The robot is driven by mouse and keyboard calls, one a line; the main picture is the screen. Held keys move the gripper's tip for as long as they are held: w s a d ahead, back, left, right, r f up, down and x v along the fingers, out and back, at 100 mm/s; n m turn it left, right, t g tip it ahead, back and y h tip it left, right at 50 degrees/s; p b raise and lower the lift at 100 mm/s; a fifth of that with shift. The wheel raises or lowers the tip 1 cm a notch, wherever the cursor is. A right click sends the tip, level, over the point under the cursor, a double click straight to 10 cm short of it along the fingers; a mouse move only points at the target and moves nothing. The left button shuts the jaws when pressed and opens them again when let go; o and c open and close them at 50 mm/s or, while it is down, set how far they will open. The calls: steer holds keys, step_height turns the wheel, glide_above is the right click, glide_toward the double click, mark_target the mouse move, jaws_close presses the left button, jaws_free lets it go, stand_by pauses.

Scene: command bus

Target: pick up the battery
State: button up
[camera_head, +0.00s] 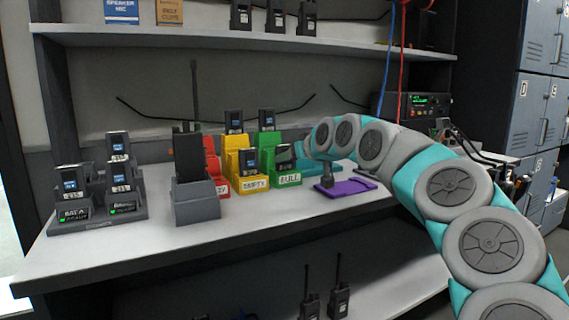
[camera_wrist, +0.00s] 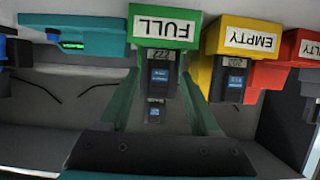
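In the head view, dark batteries with blue labels stand in the green FULL holder (camera_head: 288,180); the rear battery (camera_head: 267,120) is upright and the front battery (camera_head: 285,154) looks tilted. In the wrist view, which is upside down, the FULL holder (camera_wrist: 164,27) is ahead of my gripper (camera_wrist: 160,150), with a battery (camera_wrist: 160,75) under its label and another (camera_wrist: 155,111) behind. My gripper shows as a dark bar along the bottom. Green strips flank the batteries; I cannot tell whether they are holder walls or fingers.
The yellow EMPTY holder (camera_head: 252,184) and red holder (camera_head: 221,186) stand left of the green one. A grey stand (camera_head: 196,205) and a charger rack (camera_head: 98,222) with batteries are farther left. The shelf (camera_head: 240,40) hangs above. The desk front is clear.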

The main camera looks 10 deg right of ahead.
jaws_close()
stand_by(0.7)
step_height(320, 180, up, 10)
steer(key=p, duration=0.1)
stand_by(0.6)
